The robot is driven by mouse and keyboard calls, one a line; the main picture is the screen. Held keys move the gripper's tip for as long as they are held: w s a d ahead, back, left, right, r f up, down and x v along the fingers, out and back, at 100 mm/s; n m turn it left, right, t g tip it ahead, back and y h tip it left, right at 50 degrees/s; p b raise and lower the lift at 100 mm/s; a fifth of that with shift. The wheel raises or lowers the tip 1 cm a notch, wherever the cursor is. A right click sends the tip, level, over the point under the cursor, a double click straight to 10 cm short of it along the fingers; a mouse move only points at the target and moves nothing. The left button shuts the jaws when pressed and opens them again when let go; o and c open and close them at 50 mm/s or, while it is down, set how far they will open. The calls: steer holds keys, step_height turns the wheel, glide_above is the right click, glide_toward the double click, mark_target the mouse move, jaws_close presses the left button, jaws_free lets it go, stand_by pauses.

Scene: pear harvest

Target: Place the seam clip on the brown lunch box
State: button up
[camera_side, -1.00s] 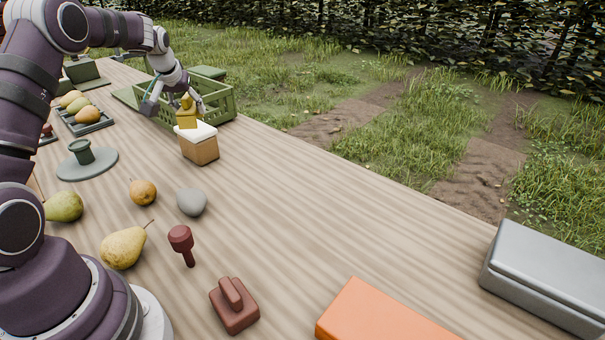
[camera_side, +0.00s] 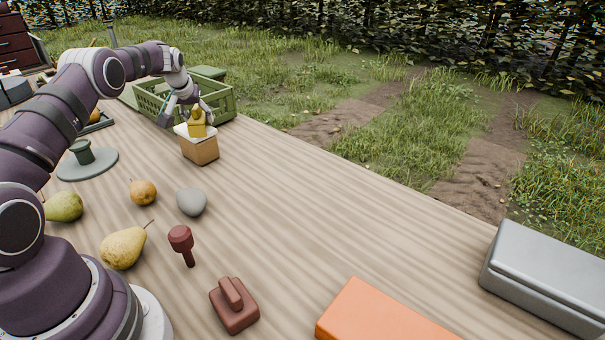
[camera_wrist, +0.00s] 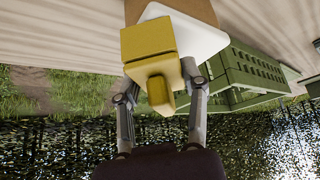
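The yellow seam clip (camera_side: 197,126) is a block with a knob, over the white top of the brown lunch box (camera_side: 200,152). In the wrist view, the clip (camera_wrist: 148,43) lies over the white lid, with a strip of the brown box (camera_wrist: 205,10) behind. My gripper (camera_side: 193,112) is at the clip from above, its fingers (camera_wrist: 160,82) on either side of the clip's knobbed part, shut on it. The clip looks a little tilted. Whether its underside touches the lid is hard to tell.
A green crate (camera_side: 221,105) stands just behind the box. A grey stone (camera_side: 191,201), pears (camera_side: 123,248) and dark red tools (camera_side: 234,306) lie nearer. An orange box (camera_side: 385,318) and grey case (camera_side: 550,275) are at the right. The table right of the lunch box is clear.

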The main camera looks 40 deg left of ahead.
steer(key=o, duration=0.4)
steer(key=shift+s+d+r, duration=0.1)
steer(key=shift+r, duration=0.35)
steer(key=s+d+r+m+h, duration=0.15)
steer(key=s+d+r, duration=0.35)
steer(key=d+r, duration=0.8)
steer(key=s+d+f+m+t+h, duration=0.1)
steer(key=s+d+f+m+h, duration=0.2)
steer(key=s+d+m, duration=0.4)
steer(key=s+d, duration=0.7)
steer(key=d, duration=0.2)
steer(key=shift+s+d, duration=0.2)
steer(key=shift+d, duration=0.2)
steer(key=shift+m, duration=0.25)
